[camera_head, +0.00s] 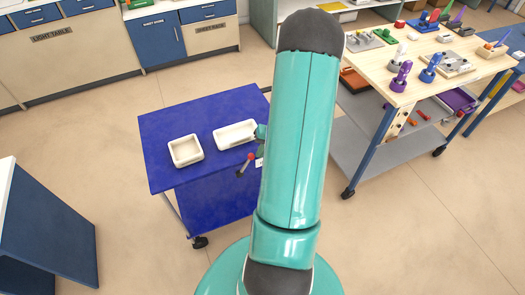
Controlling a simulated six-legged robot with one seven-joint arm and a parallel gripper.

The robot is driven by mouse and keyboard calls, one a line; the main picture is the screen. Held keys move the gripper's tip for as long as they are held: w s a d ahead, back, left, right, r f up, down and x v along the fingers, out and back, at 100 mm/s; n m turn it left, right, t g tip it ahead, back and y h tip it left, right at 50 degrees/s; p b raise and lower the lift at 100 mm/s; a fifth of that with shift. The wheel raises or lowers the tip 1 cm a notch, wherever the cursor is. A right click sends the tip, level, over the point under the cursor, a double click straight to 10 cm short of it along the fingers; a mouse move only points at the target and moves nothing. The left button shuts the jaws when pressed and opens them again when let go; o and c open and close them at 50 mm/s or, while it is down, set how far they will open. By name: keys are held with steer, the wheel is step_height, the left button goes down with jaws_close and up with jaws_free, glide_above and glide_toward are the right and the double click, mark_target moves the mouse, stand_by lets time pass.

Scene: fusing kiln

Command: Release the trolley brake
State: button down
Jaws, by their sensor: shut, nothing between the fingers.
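A blue trolley (165,130) stands on casters left of my arm, with a bright blue top and side. A small lever with a red knob (250,157) and a dark stem shows at its right side, close to my arm's edge; I cannot tell its setting for sure. A small white patch (259,162) is beside it. My teal arm rises through the middle and covers the trolley's right part. A little teal piece peeks out beside the arm above the lever, but my gripper's fingers are hidden behind the arm.
Two white trays, one squarish (186,151) and one longer (235,134), sit on the trolley top. A wooden-topped wheeled bench (392,90) with tools stands at right. Cabinets (75,50) line the back. A blue cabinet (45,235) is at left. Floor between is clear.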

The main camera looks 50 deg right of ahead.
mark_target(251, 155)
steer(key=shift+a+r, duration=0.1)
steer(key=shift+w+a+r+h, duration=0.15)
steer(key=shift+h, duration=0.15)
steer(key=shift+a+r, duration=0.1)
steer(key=shift+a, duration=0.05)
steer(key=shift+w+a+r+g+h, duration=0.35)
steer(key=shift+a+g+h, duration=0.05)
steer(key=shift+a+h, duration=0.15)
steer(key=shift+w+a+r+g+h, duration=0.35)
steer(key=shift+a+g+h, duration=0.05)
steer(key=shift+a+h, duration=0.1)
steer(key=w+a+g+h, duration=0.1)
steer(key=w+a+h, duration=0.1)
steer(key=w+a, duration=0.3)
steer(key=a, duration=0.4)
steer(key=shift+w+a+g+h, duration=0.15)
steer(key=shift+a+g+h, duration=0.05)
steer(key=shift+g+h, duration=0.15)
steer(key=shift+d, duration=0.1)
stand_by(0.4)
